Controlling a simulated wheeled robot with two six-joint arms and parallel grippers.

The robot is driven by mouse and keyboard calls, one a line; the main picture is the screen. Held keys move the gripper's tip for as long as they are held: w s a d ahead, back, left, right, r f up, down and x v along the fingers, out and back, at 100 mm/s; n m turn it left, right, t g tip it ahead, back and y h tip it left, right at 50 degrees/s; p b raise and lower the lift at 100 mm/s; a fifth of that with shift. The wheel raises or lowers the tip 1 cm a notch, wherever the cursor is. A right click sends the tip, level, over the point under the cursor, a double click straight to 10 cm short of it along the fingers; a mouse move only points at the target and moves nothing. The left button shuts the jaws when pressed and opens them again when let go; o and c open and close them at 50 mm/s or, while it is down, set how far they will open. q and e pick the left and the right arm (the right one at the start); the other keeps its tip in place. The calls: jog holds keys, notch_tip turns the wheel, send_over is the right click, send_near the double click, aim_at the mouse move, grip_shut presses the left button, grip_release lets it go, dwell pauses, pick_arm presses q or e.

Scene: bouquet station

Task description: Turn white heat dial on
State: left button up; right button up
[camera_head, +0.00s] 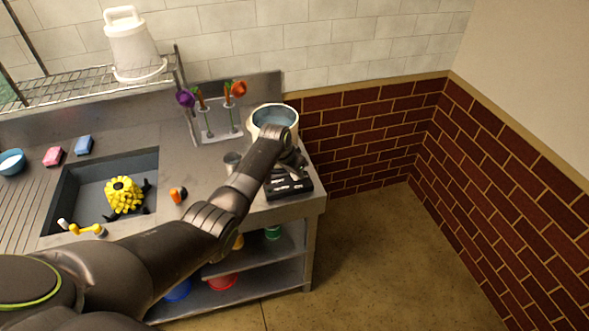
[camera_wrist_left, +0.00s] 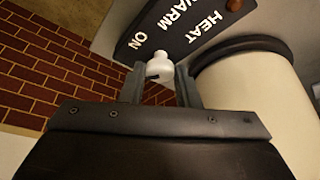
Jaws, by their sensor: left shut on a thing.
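The white heat dial (camera_wrist_left: 159,66) shows in the left wrist view as a small white knob at the edge of a black panel (camera_wrist_left: 200,28) lettered HEAT, WARM and ON. My left gripper (camera_wrist_left: 161,82) has its two fingers on either side of the dial and is shut on it. In the head view my left gripper (camera_head: 291,160) is over the black panel (camera_head: 289,187) at the counter's right end; the dial is hidden there. The dial's exact setting is hard to tell. My right gripper is not in view.
A cream pot (camera_head: 258,118) stands behind the panel, close to my left arm. A rack (camera_head: 214,134) with several flowers is left of it. The sink (camera_head: 75,185) holds a yellow flower-like object (camera_head: 123,195). Open floor (camera_head: 385,255) lies to the right.

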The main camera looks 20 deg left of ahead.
pick_arm(q)
jog(key=m, duration=0.2)
jog(key=m+h+b, duration=0.1)
jog(key=shift+w+a+m+g+b, duration=0.15)
jog(key=shift+m+g+b, duration=0.15)
jog(key=shift+m, duration=0.1)
jog(key=shift+w+m+g+h+b, duration=0.1)
jog(key=shift+m+g+h+b, duration=0.4)
jog(key=shift+m+b, duration=0.9)
jog(key=shift+r+m, duration=0.1)
jog(key=shift+m, duration=0.2)
jog(key=o, duration=1)
jog(key=shift+c, duration=0.2)
jog(key=shift+a, duration=0.1)
jog(key=shift+a+r, duration=0.2)
jog(key=shift+r, duration=0.4)
jog(key=b+v, duration=0.2)
jog(key=v, duration=1.4)
